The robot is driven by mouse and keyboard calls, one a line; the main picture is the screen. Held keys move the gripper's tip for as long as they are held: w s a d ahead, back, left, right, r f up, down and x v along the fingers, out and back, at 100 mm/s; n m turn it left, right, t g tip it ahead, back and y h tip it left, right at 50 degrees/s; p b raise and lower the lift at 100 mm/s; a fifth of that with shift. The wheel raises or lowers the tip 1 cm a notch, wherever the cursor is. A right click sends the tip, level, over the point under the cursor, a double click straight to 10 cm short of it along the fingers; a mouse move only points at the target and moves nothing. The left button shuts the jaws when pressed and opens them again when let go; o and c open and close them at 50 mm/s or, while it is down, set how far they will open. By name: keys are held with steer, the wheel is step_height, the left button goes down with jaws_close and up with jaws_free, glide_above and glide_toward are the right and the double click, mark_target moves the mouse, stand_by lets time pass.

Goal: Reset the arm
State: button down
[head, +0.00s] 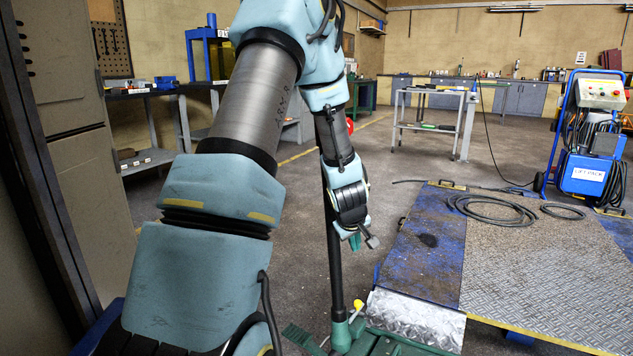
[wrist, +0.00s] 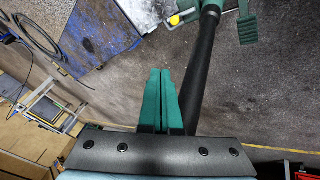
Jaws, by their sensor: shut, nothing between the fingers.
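The green trolley jack (head: 395,343) is at the bottom centre of the head view, partly cut off by the frame. Its black handle (head: 334,265) stands up steeply, and its upper part passes behind my arm. My gripper (head: 354,241) is to the right of the handle, above the jack. In the wrist view the two green fingers of my gripper (wrist: 161,72) are together and empty. The handle (wrist: 201,70) runs close beside them on the right, and I cannot tell how small the gap is. A green pedal (wrist: 247,28) shows at the top.
A blue ramp platform (head: 425,245) with tread plate and coiled hoses (head: 490,208) lies right of the jack. A blue lift pack cart (head: 590,140) stands behind it. A metal trolley table (head: 430,110) is at the back. A tall cabinet (head: 75,130) is close on the left. Mid-floor is clear.

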steer(key=s+a+r+m+g+y, duration=0.1)
steer(key=s+a+r+m, duration=0.1)
steer(key=s+a+r, duration=0.35)
steer(key=s+a+r+m+g+p, duration=0.1)
steer(key=s+a+r+m+g, duration=0.1)
steer(key=s+a, duration=0.5)
steer(key=s+a+r+m+g+y, duration=0.1)
steer(key=s+a+r+m, duration=0.1)
steer(key=s+a+r, duration=0.45)
step_height(320, 180, up, 22)
steer(key=s+d+p, duration=0.1)
steer(key=d+p, duration=0.1)
steer(key=p, duration=2.3)
steer(key=shift+s+r, duration=0.2)
